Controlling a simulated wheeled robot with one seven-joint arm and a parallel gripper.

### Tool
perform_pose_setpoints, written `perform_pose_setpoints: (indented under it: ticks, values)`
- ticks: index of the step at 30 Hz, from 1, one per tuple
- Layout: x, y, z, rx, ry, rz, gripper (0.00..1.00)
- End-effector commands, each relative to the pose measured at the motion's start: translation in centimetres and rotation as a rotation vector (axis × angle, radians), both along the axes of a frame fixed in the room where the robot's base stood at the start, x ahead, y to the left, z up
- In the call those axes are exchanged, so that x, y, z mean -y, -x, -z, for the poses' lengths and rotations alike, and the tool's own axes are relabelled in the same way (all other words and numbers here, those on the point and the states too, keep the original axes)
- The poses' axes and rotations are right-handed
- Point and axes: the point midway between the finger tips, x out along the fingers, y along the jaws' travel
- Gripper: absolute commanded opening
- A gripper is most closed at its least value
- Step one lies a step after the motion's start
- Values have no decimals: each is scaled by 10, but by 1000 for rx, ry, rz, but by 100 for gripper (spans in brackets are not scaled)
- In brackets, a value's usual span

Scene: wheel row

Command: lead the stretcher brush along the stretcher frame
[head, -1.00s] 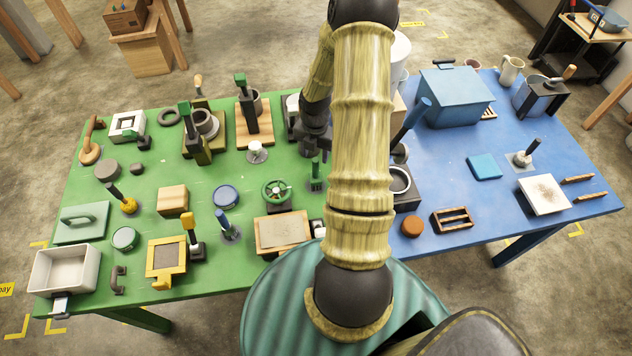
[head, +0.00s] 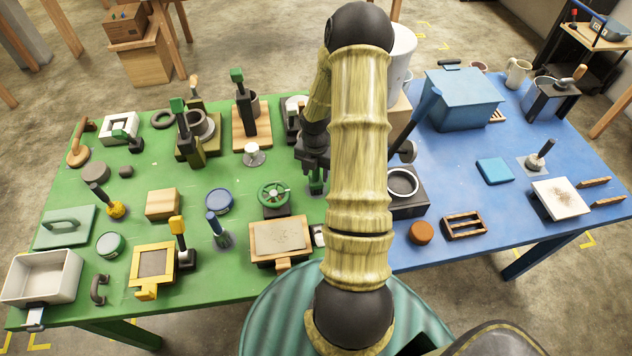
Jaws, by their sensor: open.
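My gripper (head: 315,168) is open and points down over the green tabletop, partly hidden behind my arm. A small green-handled upright tool (head: 317,187), likely the stretcher brush, stands directly under it, its top close to or between the fingers; I cannot tell whether they touch. A flat wood-edged frame with a beige panel (head: 280,236), likely the stretcher frame, lies nearer the table's front edge, below and left of the gripper. Nothing labels either thing. A yellow frame with a grey panel (head: 154,264) also lies to the left, beside a yellow-handled tool (head: 181,240).
A green handwheel (head: 273,194) stands just left of the gripper. Tall dark holders with green handles (head: 245,105) stand behind. A black block with a ring (head: 404,185) is right of my arm, on the blue tabletop (head: 450,190). Bare green surface lies around the blue-lidded disc (head: 219,202).

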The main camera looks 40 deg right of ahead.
Motion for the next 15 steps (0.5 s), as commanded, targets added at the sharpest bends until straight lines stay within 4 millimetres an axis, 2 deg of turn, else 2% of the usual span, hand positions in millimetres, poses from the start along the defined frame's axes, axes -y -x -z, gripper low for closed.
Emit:
perform_pose_setpoints:
  ticks: [4, 11, 15]
  values:
    - [0, 0, -1, 0, 0, 0, 47]
    - [0, 0, -1, 0, 0, -1, 2]
    - [-1, 0, -1, 0, 0, -1, 0]
